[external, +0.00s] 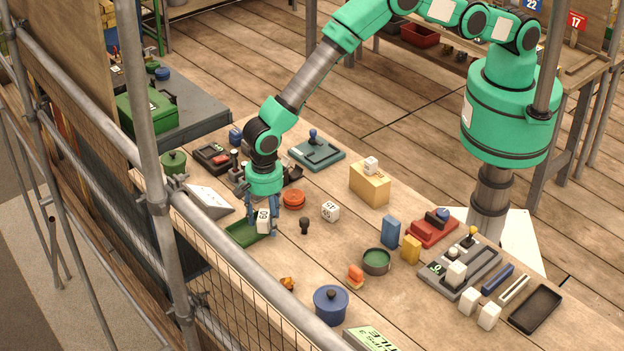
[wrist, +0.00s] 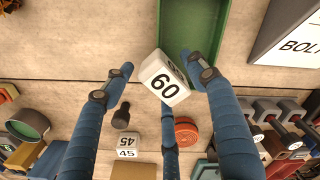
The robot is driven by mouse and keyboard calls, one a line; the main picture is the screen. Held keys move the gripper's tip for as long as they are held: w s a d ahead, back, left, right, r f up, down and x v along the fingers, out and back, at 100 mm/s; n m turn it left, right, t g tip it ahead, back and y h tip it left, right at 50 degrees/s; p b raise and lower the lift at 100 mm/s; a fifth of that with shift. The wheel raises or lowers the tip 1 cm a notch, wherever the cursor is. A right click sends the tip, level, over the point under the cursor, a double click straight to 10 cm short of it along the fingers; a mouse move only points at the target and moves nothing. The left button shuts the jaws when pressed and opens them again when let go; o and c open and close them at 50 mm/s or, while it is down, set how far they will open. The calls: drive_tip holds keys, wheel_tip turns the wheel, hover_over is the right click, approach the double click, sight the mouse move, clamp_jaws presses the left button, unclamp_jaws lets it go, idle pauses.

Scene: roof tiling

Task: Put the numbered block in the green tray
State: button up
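A white block marked 60 (external: 263,222) sits tilted at the near corner of the green tray (external: 238,236); the wrist view shows the block (wrist: 163,82) overlapping the corner of the tray (wrist: 188,25). My gripper (external: 263,212) is over the block with its blue fingers around it. In the wrist view the left fingertip stands apart from the block, while the right and lower fingers are close to it or touching. Whether the block rests on the tray's rim or floor is unclear. A second white block, marked 45 (external: 330,211), lies on the table to the right.
A dark knobbed piece (external: 304,226) and a red-orange round container (external: 294,199) stand close to my gripper. A white sloped sign (external: 208,201) lies behind the tray. A blue lidded pot (external: 331,304) and a green bowl (external: 376,262) stand nearer the front. Scaffold rails run along the table's left edge.

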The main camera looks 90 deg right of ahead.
sight(267, 215)
drive_tip(key=shift+r, duration=0.15)
wheel_tip(267, 215, up, 12)
drive_tip(key=shift+b, duration=0.3)
idle(0.7)
idle(0.5)
